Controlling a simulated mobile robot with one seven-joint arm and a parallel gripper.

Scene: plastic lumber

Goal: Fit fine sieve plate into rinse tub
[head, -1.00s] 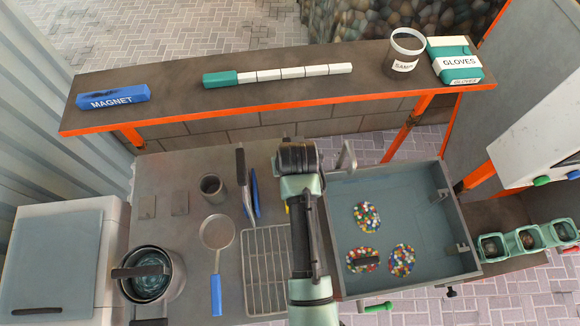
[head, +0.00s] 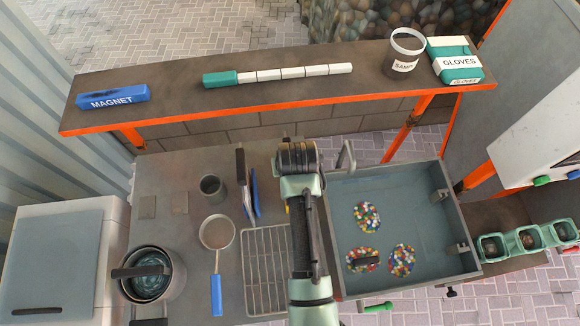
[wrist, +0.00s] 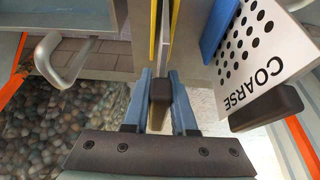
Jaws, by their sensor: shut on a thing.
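The rinse tub (head: 400,192) is the wide grey basin on the right of the bench in the head view. My gripper (wrist: 160,86) is shut on the dark handle (wrist: 160,93) of a thin plate (wrist: 162,45), seen edge-on in the wrist view between yellow strips. No label shows on this plate, so I cannot read whether it is the fine one. A perforated plate marked COARSE (wrist: 257,52) stands to the right, beside a blue divider (wrist: 216,28). In the head view my arm hides the gripper and the held plate.
Colored pellets (head: 367,217) lie in several patches on the tub floor. A metal tap (head: 346,157) stands at the tub's back left corner. A wire rack (head: 264,268), strainer (head: 216,235), cup (head: 212,188) and pot (head: 151,276) are on the bench left of my arm.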

